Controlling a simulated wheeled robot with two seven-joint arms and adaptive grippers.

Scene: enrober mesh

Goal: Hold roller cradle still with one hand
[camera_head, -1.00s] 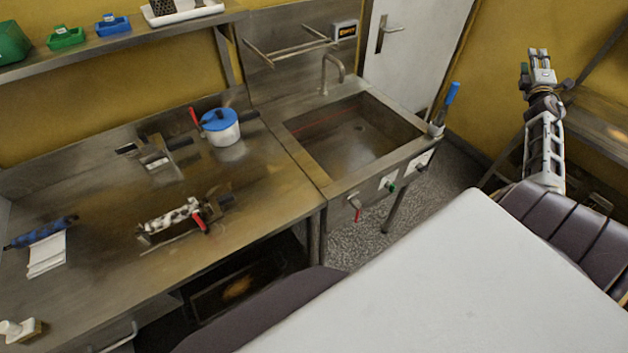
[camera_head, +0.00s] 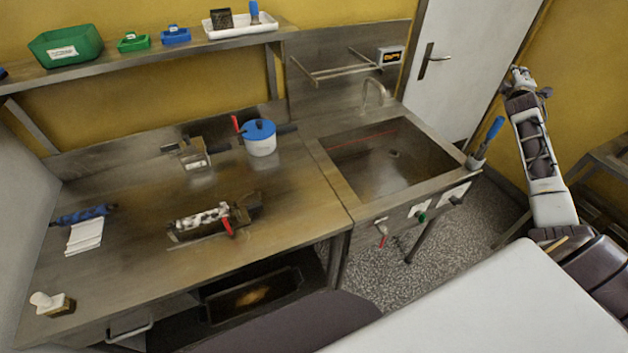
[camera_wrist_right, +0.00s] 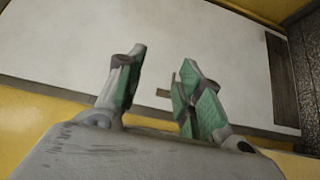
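The roller cradle (camera_head: 184,236) stands on the steel bench, left of the sink. A roller with black and white patches lies in it, and a red handle (camera_head: 227,227) shows at its right end. My right gripper (camera_head: 518,74) is up at the right, in front of the door and yellow wall, far from the cradle. In the right wrist view (camera_wrist_right: 158,80) its two green-padded fingers stand apart with nothing between them. My left gripper is not in view.
A steel sink (camera_head: 340,170) lies right of the bench. A white pot with blue lid (camera_head: 261,140) and a small metal device (camera_head: 193,155) stand behind the cradle. A blue roller (camera_head: 83,214) and white cloths (camera_head: 85,236) lie left. Bench around the cradle is mostly clear.

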